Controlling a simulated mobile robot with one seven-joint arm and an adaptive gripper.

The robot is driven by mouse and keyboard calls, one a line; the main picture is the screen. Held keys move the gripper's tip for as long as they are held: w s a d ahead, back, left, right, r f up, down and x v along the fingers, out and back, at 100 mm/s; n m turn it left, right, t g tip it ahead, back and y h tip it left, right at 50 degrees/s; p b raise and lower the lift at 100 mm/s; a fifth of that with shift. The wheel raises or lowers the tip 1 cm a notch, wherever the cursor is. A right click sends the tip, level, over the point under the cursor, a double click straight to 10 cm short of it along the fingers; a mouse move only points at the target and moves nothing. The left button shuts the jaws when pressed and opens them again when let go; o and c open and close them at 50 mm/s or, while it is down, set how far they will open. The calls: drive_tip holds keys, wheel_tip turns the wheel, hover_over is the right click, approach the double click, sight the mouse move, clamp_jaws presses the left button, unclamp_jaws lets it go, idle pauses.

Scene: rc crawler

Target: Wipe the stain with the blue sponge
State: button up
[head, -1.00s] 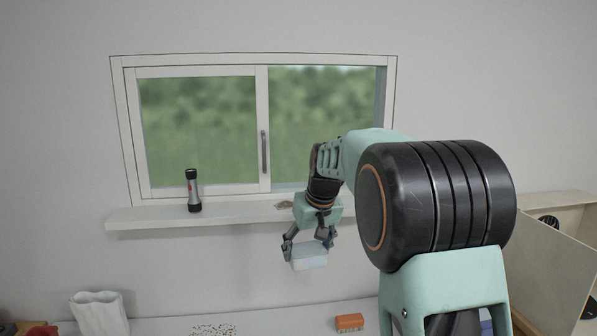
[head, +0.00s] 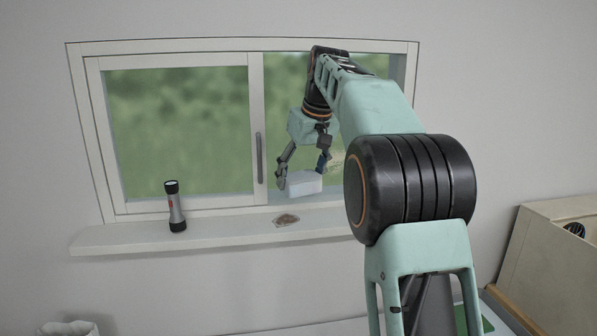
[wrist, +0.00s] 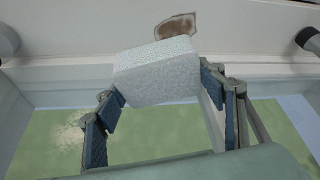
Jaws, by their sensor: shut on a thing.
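The pale blue sponge (head: 304,186) is a rectangular block in my gripper (head: 303,172), held in the air in front of the window's right side, above the sill. In the wrist view my gripper (wrist: 162,86) is shut on the sponge (wrist: 158,72), with a finger on each side. A brown stain (head: 287,220) lies on the window sill, below and slightly left of the sponge. In the wrist view the stain (wrist: 176,27) shows just beyond the sponge's far edge, and the two look apart.
A black and silver flashlight (head: 175,206) stands on the sill (head: 125,239) to the left. A pale speckled smudge (wrist: 68,135) is on the window pane in the wrist view. A wooden box (head: 545,245) is at right. The sill between flashlight and stain is clear.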

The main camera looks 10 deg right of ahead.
sight(268, 220)
drive_tip(key=shift+s+f, duration=0.25)
drive_tip(key=shift+f, duration=0.2)
wheel_tip(268, 220, down, 5)
drive_tip(key=b, duration=0.3)
drive_tip(key=shift+r+b, duration=0.1)
drive_tip(key=shift+b, duration=0.25)
drive_tip(key=shift+f+b, duration=0.7)
drive_tip(key=shift+f, duration=0.3)
drive_tip(key=shift+a+f+p, duration=0.1)
drive_tip(key=shift+a+p, duration=0.8)
drive_tip(key=shift+a, duration=2.9)
drive_tip(key=shift+d, duration=0.1)
drive_tip(key=shift+d+r+p, duration=0.2)
drive_tip(key=shift+d+p, duration=0.4)
drive_tip(key=shift+d, duration=1.2)
drive_tip(key=shift+d+f, duration=0.15)
drive_tip(key=shift+d, duration=1.8)
